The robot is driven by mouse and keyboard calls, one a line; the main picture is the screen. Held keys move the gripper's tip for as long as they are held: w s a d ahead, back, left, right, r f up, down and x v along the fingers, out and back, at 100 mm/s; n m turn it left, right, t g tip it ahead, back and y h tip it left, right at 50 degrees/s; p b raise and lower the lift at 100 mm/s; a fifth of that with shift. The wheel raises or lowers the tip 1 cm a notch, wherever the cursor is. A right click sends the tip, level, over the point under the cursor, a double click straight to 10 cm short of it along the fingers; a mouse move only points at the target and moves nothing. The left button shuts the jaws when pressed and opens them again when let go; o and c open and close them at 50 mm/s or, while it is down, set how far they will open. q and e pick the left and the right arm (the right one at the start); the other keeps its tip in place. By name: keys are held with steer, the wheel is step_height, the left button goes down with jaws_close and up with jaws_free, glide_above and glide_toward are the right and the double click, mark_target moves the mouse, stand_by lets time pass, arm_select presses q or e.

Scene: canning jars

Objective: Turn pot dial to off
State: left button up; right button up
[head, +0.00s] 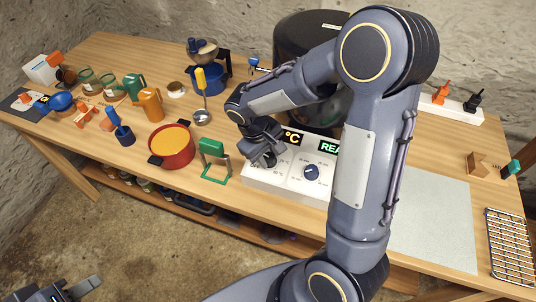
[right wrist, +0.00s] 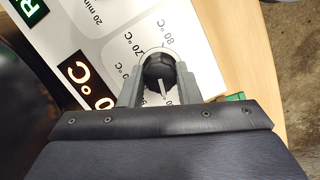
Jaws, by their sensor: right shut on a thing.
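The pot's white control panel (head: 275,184) stands at the table's front edge, with a lit °C display (head: 292,137) and another reading partly hidden by my right arm. My right gripper (head: 264,158) is at the panel's left dial. In the right wrist view its two fingers (right wrist: 160,76) are shut on that dark dial (right wrist: 159,69), one on each side. A pale pointer line shows on the dial, and 70 °C and 80 °C marks are printed around it. A second, dark blue dial (head: 311,172) is free. My left gripper (head: 70,290) is low at the left, away from the table; its opening is unclear.
The large dark pot (head: 305,35) stands behind the panel, partly covered by my right arm. A grey mat (head: 430,215) and wire rack (head: 510,245) lie right.

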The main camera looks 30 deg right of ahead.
steer(key=n+h, duration=0.1)
steer(key=n, duration=0.4)
steer(key=shift+a+n+t, duration=0.1)
steer(key=shift+n+t, duration=0.2)
steer(key=shift+n+t+h, duration=0.3)
steer(key=shift+n, duration=1.8)
steer(key=o, duration=1)
steer(key=v, duration=0.8)
steer(key=shift+s, duration=0.1)
